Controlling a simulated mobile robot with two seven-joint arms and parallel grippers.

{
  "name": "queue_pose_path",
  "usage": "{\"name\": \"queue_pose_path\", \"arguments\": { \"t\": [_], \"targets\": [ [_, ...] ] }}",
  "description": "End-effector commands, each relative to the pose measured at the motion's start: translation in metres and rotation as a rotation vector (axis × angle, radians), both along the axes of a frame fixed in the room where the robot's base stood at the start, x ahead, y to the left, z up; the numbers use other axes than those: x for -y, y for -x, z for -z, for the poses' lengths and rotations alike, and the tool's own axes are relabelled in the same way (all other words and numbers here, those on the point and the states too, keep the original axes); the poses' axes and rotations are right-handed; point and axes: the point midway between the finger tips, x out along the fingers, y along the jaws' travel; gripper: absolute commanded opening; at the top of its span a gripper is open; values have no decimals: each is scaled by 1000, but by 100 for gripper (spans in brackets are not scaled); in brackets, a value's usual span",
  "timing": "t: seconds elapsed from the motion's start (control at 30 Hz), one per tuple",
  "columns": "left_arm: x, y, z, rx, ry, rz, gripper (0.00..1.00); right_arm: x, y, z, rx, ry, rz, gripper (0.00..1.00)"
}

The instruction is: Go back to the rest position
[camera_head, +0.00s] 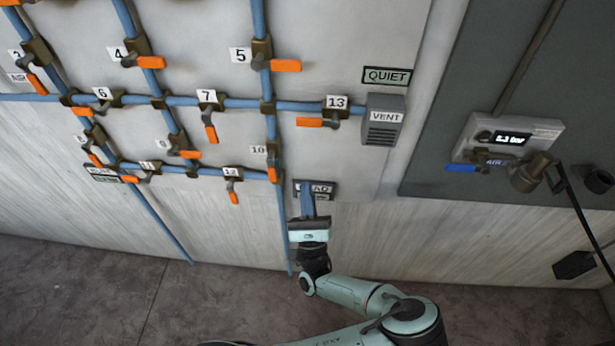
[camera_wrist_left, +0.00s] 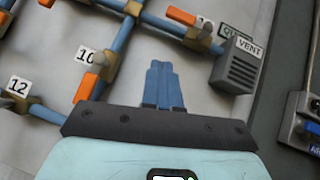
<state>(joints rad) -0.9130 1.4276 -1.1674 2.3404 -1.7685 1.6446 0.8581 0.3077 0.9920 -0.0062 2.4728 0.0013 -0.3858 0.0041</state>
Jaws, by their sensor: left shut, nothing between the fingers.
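My left gripper (camera_head: 307,188) is in front of the wall panel, with its blue fingers together and nothing between them. It is right of the lowest part of the pipe by valve 10 and below the vent box. In the left wrist view the shut fingers (camera_wrist_left: 162,66) point up at bare grey panel, between valve 10 and the vent box. In the head view the fingers partly cover a small dark-framed sign (camera_head: 325,190); I cannot tell whether they touch the panel. My right gripper is not in view.
Blue pipes (camera_head: 203,103) with numbered orange-handled valves cover the panel at left. The vent box (camera_head: 383,122) is above right of my gripper. A grey device with a display (camera_head: 507,138) and blue handle is on the right. The floor (camera_head: 90,290) below looks clear.

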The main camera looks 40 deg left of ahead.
Motion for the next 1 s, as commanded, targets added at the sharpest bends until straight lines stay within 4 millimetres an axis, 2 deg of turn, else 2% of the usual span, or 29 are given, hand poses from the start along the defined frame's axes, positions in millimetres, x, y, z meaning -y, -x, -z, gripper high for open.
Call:
{"name": "queue_pose_path", "arguments": {
  "t": [0.37,0.47,0.57,0.67,0.7,0.77,0.8,0.9,1.0],
  "targets": [
    [2,7,7,-2,4,-8,0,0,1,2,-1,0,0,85],
    [-15,14,19,-28,45,-81,0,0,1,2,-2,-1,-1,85],
    [-51,37,48,-83,147,-247,0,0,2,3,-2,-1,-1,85],
    [-92,79,92,-162,303,-481,0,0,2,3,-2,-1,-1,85],
    [-105,100,111,-197,376,-580,0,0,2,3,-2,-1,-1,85],
    [-119,133,141,-245,489,-725,0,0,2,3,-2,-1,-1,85],
    [-124,156,161,-276,570,-819,0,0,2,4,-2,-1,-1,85],
    [-124,214,211,-345,790,-1040,0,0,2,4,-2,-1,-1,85],
    [-103,267,260,-397,1049,-1236,0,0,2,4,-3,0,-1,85]
  ]
}}
